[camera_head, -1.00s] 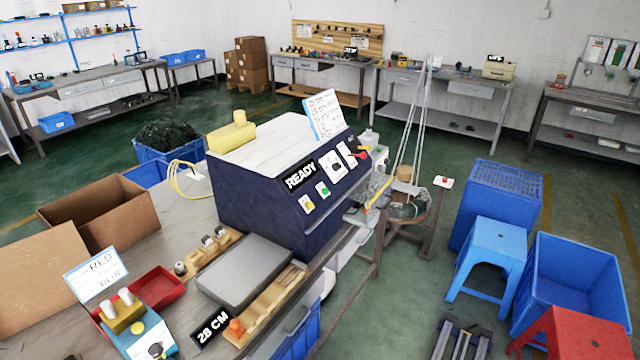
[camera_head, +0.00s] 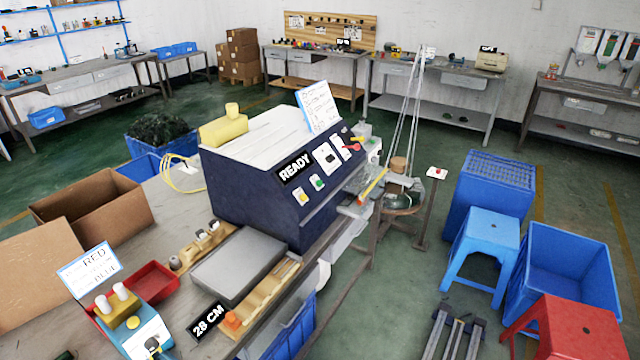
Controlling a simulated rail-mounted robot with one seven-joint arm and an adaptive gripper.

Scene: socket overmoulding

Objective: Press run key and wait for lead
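A dark blue machine (camera_head: 240,195) with a pale top stands on the workbench in the middle. Its sloped front panel has a black display (camera_head: 295,169) reading READY, a yellow key (camera_head: 300,197), a green key (camera_head: 318,182) and red controls at the right end. Which key is the run key cannot be read. Pale strands (camera_head: 409,100) rise from a round stand (camera_head: 402,200) at the machine's right. Whether a lead is coming out cannot be told. My gripper is not in view.
A grey plate (camera_head: 238,265), a 28 CM sign (camera_head: 208,320), a red tray (camera_head: 150,284) and a RED/BLUE card (camera_head: 90,269) lie on the bench before the machine. Blue crates (camera_head: 492,195) and stools stand at right.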

